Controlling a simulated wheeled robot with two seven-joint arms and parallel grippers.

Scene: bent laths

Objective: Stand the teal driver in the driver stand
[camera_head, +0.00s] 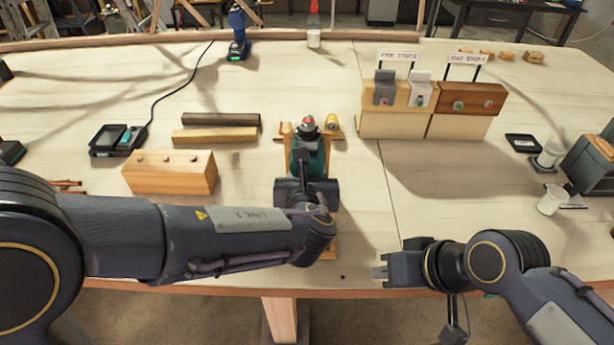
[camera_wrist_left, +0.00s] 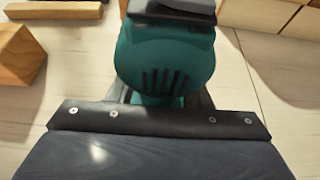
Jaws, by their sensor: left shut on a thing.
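The teal driver (camera_head: 308,158) is at the table's middle in the head view, with a grey and red end pointing away from me. Its rounded teal housing (camera_wrist_left: 165,62) fills the upper middle of the left wrist view. My left gripper (camera_head: 306,190) is shut on the driver; its fingers are mostly hidden by the wrist and the driver. A wooden piece (camera_head: 287,134), seemingly the driver stand, shows beside and behind the driver. I cannot tell whether the driver rests in it. My right gripper (camera_head: 380,270) hovers near the front edge, apart from everything; its finger gap is unclear.
A wooden block (camera_head: 170,172) and two laths (camera_head: 214,135) lie left. A charger (camera_head: 118,140) with a cable is farther left. A blue driver (camera_head: 237,42) stands at the back. Labelled wooden blocks (camera_head: 392,125) stand back right, cups (camera_head: 551,199) far right.

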